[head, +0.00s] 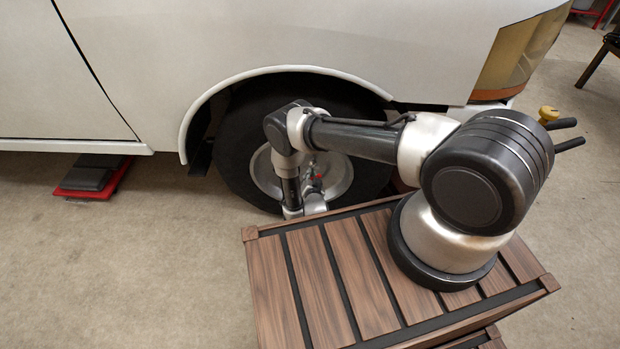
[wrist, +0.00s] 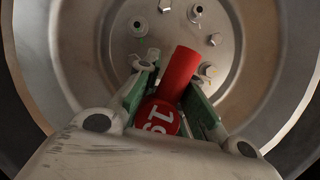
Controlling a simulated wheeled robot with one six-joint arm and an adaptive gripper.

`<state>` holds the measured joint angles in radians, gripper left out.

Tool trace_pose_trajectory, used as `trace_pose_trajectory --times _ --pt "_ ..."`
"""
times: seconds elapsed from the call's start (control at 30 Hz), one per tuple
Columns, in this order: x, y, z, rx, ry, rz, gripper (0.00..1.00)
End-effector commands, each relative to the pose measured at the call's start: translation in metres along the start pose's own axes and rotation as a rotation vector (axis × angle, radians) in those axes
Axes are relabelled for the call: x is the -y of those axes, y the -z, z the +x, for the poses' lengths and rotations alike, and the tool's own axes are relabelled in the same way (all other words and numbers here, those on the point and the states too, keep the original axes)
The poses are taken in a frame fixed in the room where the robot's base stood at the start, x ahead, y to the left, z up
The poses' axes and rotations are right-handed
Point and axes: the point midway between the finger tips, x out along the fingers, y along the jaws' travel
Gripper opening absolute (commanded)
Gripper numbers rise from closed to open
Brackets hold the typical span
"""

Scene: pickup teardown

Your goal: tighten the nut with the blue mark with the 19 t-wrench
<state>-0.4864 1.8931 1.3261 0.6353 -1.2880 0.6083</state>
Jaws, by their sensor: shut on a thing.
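My gripper (wrist: 174,80) is shut on a red wrench (wrist: 180,68), whose round red end bears white characters, partly cut off, starting with a 1. The wrench's red tube points up and away toward the wheel hub. Several nuts or studs show around the hub, such as one nut (wrist: 215,39) right of the tube and another (wrist: 196,12) above it. No blue mark can be made out on any of them. I cannot tell whether the tube touches a nut.
The white vehicle body (head: 250,40) and its wheel arch (head: 285,71) hang over the wheel. A red and black block (head: 92,178) lies on the floor at left. The floor left of my base is clear.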

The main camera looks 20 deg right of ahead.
Motion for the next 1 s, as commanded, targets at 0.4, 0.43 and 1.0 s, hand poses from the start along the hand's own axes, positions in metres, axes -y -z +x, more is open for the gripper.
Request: trace_pose_trajectory --times 0.4,0.43,1.0 --pt "0.001 0.006 0.013 -0.002 -0.001 0.000 0.00" --pt "0.001 0.006 0.014 -0.002 0.000 0.000 0.00" --pt "0.003 0.009 0.019 0.005 0.046 0.114 0.00"
